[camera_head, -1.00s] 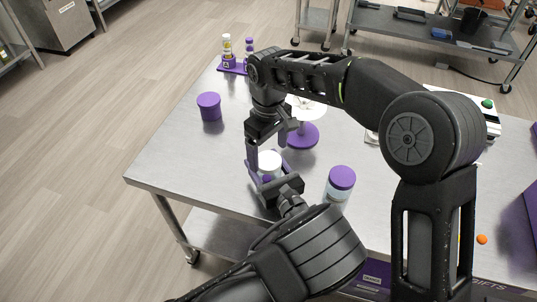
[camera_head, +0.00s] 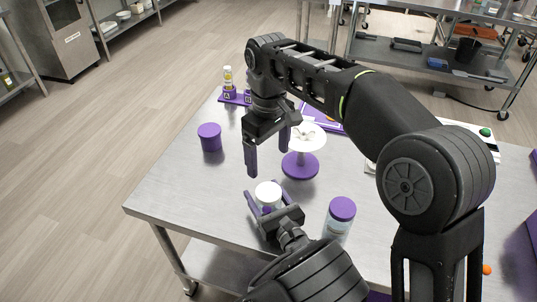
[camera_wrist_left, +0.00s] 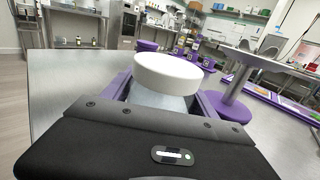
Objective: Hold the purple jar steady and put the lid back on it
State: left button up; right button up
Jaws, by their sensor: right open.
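The jar (camera_head: 266,208) stands upright near the front of the steel table, between the fingers of my left gripper (camera_head: 267,211). A white lid (camera_head: 268,190) sits on its top.
A jar with a purple lid (camera_head: 341,210) stands right of my left gripper. A purple tub (camera_head: 210,138) stands at the left. A purple-based stand with a white dish (camera_head: 301,165) is behind to the right. A purple rack with small bottles (camera_head: 234,94) is at the back.

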aim_at(268, 204)
pick_arm(q)
jog(key=o, duration=0.4)
jog(key=shift+o, duration=0.2)
jog(key=shift+b+v, duration=0.85)
jog(key=shift+v, duration=3.1)
